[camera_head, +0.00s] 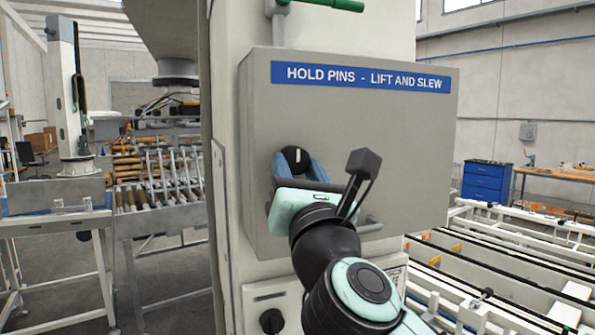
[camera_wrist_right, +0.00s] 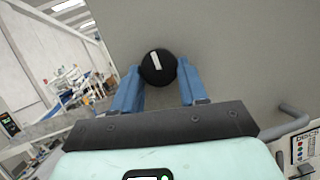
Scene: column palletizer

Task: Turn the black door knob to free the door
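The black door knob (camera_head: 295,158), round with a white mark, sits on the front of the grey box (camera_head: 340,130) labelled "HOLD PINS - LIFT AND SLEW". Its mark is upright in the head view. In the right wrist view the knob (camera_wrist_right: 158,69) lies between the blue fingertips, its mark slightly tilted. My right gripper (camera_head: 296,166) has one finger on each side of the knob, with no clear gap showing; it appears shut on it. The fingers also show in the right wrist view (camera_wrist_right: 160,75). The door looks closed. My left gripper is not in view.
A second black knob (camera_head: 271,320) is on the column below. A green handle (camera_head: 335,4) is above the box. Conveyor rails (camera_head: 500,260) run at the right.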

